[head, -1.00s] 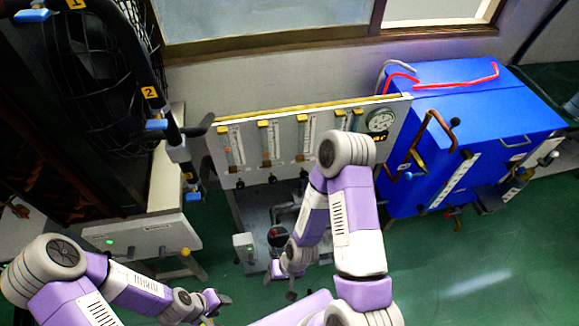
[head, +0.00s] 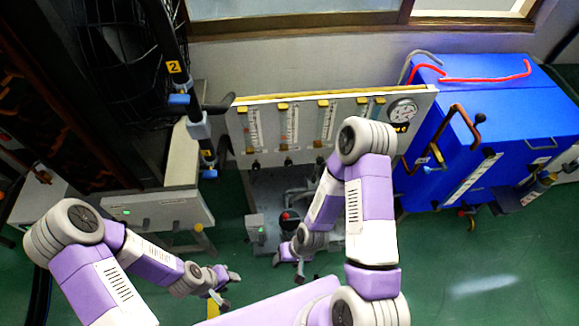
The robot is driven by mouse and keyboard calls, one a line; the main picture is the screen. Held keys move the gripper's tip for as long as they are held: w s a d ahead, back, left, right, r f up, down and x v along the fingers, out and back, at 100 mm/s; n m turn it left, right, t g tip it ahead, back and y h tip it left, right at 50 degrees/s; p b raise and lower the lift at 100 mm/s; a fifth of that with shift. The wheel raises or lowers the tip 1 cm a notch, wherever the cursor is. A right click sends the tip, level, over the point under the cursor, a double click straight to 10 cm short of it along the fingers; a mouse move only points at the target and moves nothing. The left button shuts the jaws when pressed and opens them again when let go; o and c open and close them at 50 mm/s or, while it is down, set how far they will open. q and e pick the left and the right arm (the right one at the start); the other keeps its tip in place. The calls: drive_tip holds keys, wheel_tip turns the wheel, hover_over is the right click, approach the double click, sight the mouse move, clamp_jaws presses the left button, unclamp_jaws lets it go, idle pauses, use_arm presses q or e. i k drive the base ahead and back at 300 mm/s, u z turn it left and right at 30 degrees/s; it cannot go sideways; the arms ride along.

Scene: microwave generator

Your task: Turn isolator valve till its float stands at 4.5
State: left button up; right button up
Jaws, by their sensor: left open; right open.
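The flowmeter panel (head: 300,148) stands behind my arms, with several upright glass tubes with yellow tops and a dark knob under each of those that show. A float tube (head: 254,128) is at its left end, with a knob (head: 256,165) below it. I cannot tell which one is the isolator valve, and the float readings are too small to read. My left gripper (head: 228,285) is open and empty at the lower left, well apart from the panel. My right gripper (head: 292,265) is open in front of the lower part of the stand. My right arm hides part of the panel's right half.
A round gauge (head: 403,110) is at the panel's right end. A blue cabinet (head: 500,130) with pipes stands to the right. A grey box bench (head: 160,210) and a black pipe with blue handles (head: 180,99) stand to the left. Green floor (head: 480,270) is clear at lower right.

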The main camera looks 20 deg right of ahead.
sight(288, 163)
drive_tip(key=z, duration=1.35)
drive_tip(key=k, duration=0.9)
drive_tip(key=u, duration=1.3)
drive_tip(key=i, duration=0.55)
drive_tip(key=u, duration=0.05)
